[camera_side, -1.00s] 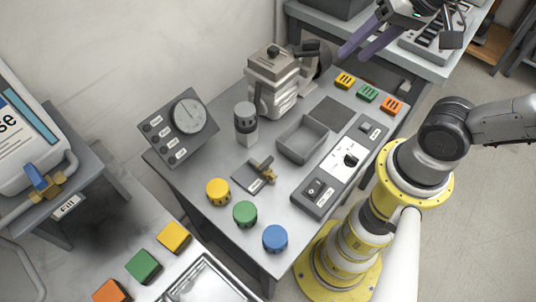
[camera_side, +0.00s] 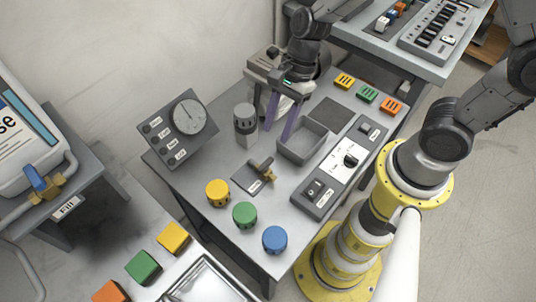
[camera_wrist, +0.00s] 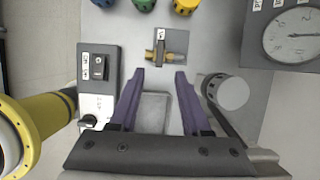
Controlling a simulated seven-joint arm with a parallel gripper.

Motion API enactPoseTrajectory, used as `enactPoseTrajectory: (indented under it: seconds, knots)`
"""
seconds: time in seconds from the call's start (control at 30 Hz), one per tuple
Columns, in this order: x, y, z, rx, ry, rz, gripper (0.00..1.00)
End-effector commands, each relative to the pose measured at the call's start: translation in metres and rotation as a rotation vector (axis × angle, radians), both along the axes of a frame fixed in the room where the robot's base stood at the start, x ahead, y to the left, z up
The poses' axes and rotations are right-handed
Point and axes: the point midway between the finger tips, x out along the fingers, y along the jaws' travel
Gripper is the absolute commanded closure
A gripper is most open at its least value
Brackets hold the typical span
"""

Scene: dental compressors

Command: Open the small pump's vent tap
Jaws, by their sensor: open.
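A small brass tap (camera_side: 264,172) with a dark handle sits on a grey plate (camera_side: 246,176) in the middle of the table in the side view. It also shows in the wrist view as a brass body (camera_wrist: 174,56) with the dark handle across it, beside a small label. My gripper (camera_side: 278,135) is open and empty, its purple fingers pointing down between the grey cylinder and the grey tray. In the wrist view my gripper (camera_wrist: 160,73) has its fingertips apart, just short of the tap.
The grey cylinder (camera_side: 245,132) and gauge panel (camera_side: 180,128) stand left of my gripper. The grey tray (camera_side: 300,150) and switch box (camera_side: 316,192) lie right. Yellow (camera_side: 218,192), green (camera_side: 245,215) and blue (camera_side: 275,239) knobs line the front. A blue-handled tap (camera_side: 40,180) is far left.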

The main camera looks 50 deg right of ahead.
Motion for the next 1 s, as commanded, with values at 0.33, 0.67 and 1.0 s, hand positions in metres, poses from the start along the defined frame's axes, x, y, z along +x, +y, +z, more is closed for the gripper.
enactPoseTrajectory:
  seconds: [0.33, 0.67, 1.0]
  knots:
    - [-0.002, 0.025, -0.061, -0.003, 0.003, 0.003, 0.53]
    - [0.000, 0.034, -0.083, -0.002, -0.002, 0.002, 0.53]
    - [0.000, 0.034, -0.084, -0.001, -0.002, 0.001, 0.69]
